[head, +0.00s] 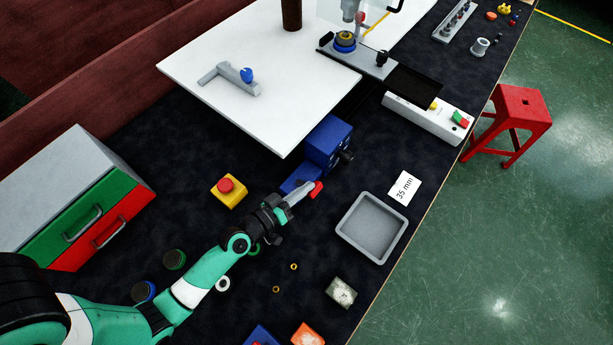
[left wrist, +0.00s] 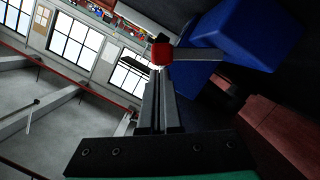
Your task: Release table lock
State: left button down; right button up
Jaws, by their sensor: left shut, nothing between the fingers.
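A blue block-shaped fixture (head: 327,143) stands by the near corner of the white table top (head: 255,105). A red knob (head: 316,189) shows beside its lower blue part. In the left wrist view the red knob (left wrist: 162,54) sits on the end of a grey lever (left wrist: 197,54) that runs to the blue body (left wrist: 235,35). My left gripper (head: 298,196) is shut and empty, its fingertips (left wrist: 157,80) at the red knob. Whether they touch it I cannot tell. My right gripper is out of view.
A yellow box with a red button (head: 229,190) is left of my left gripper. A grey tray (head: 371,228) and a "35 mm" card (head: 404,188) lie to its right. Small rings and blocks lie nearer. A drawer cabinet (head: 75,195) stands at left.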

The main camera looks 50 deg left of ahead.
pick_arm(q)
jog(key=shift+d+f, duration=0.15)
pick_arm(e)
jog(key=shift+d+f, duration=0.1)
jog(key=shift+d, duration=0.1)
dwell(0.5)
pick_arm(q)
jog(key=s+a+r, duration=0.1)
jog(key=s+r, duration=0.4)
jog(key=s, duration=0.5)
jog(key=shift+a+r, duration=0.15)
jog(key=shift+r, duration=0.15)
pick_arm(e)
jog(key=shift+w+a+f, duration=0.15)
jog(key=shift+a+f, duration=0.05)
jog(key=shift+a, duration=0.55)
